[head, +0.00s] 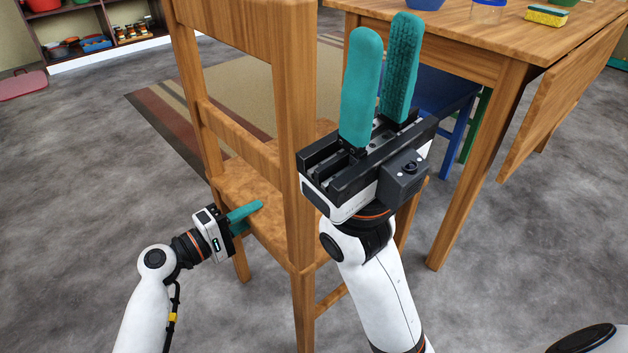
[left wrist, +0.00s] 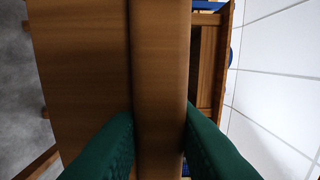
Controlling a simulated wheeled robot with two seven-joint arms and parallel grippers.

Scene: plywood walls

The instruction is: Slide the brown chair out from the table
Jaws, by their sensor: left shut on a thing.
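The brown chair (head: 230,135) is wooden and stands upright with its back towards me, left of the wooden table (head: 455,45). My left gripper (head: 250,217) is at the left side of the chair, low by the seat. In the left wrist view its green fingers (left wrist: 158,125) lie on either side of a wooden bar of the brown chair (left wrist: 160,60), shut on it. My right gripper (head: 386,28) is raised in front of the chair and table. Its two teal fingers point up with a gap between them, empty. It hides part of the chair's right side and seat.
A blue chair (head: 440,95) stands under the table's side. The table's drop leaf (head: 560,115) hangs at the right. A striped rug (head: 165,110) lies beyond the chair. A shelf (head: 95,30) is at the back left.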

